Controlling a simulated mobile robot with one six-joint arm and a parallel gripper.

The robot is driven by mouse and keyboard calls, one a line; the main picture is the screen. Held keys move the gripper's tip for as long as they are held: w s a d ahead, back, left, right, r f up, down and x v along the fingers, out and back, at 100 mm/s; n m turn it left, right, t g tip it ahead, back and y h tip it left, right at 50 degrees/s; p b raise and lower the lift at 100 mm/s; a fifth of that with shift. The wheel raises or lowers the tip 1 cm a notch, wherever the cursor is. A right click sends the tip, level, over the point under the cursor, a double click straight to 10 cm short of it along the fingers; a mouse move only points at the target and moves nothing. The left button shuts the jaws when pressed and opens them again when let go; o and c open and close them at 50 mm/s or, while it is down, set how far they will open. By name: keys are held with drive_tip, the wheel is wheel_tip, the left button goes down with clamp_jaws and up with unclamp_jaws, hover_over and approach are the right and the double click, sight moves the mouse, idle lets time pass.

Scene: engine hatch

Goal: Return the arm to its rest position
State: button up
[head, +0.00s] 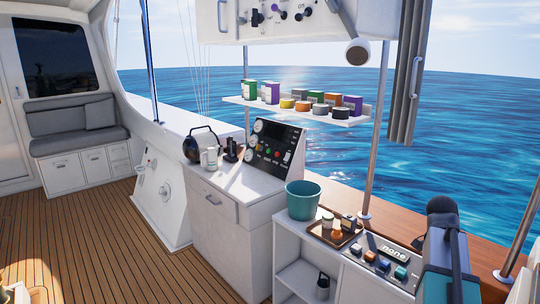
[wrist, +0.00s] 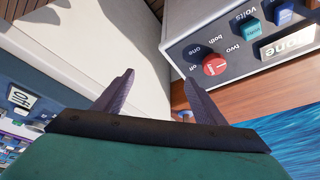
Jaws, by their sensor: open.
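My gripper (wrist: 158,80) shows in the wrist view with its two dark fingers apart and nothing between them. Its green body fills the bottom of that view. The fingers are over a pale surface, and the right finger is near the corner of a grey switch panel (wrist: 245,75) with a red knob (wrist: 213,64). I cannot tell how far the fingertips are from the panel. In the head view my teal and dark grey arm (head: 447,262) stands at the lower right, beside the same panel (head: 375,268). The fingertips cannot be made out there.
A tray (head: 318,234) with small jars and a teal bucket (head: 302,200) stand left of the panel. Further left is a counter with a gauge console (head: 272,145) and a kettle (head: 201,145). A shelf of boxes and tins (head: 300,108) hangs above. The wooden deck (head: 110,240) is clear.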

drive_tip(key=s+a+f+n+g+y, duration=0.1)
drive_tip(key=a+f+n, duration=0.1)
drive_tip(key=a+f, duration=0.65)
drive_tip(key=s+a+f+n+g, duration=0.15)
drive_tip(key=a+f, duration=0.45)
drive_tip(key=f, duration=0.6)
drive_tip(key=s+a+f+n+g+y, duration=0.1)
drive_tip(key=a+f+n, duration=0.1)
drive_tip(key=a+f, duration=0.65)
drive_tip(key=s+a+f+n+y, duration=0.1)
drive_tip(key=s+a+f+n, duration=0.6)
drive_tip(key=s+f, duration=0.4)
drive_tip(key=s+a+f+n+g+y, duration=0.1)
drive_tip(key=s+a+f+n, duration=0.6)
drive_tip(key=s+f, duration=0.4)
drive_tip(key=shift+a, duration=0.9)
drive_tip(key=shift+f+g, duration=0.1)
drive_tip(key=shift+g, duration=0.15)
drive_tip(key=shift+c, duration=0.2)
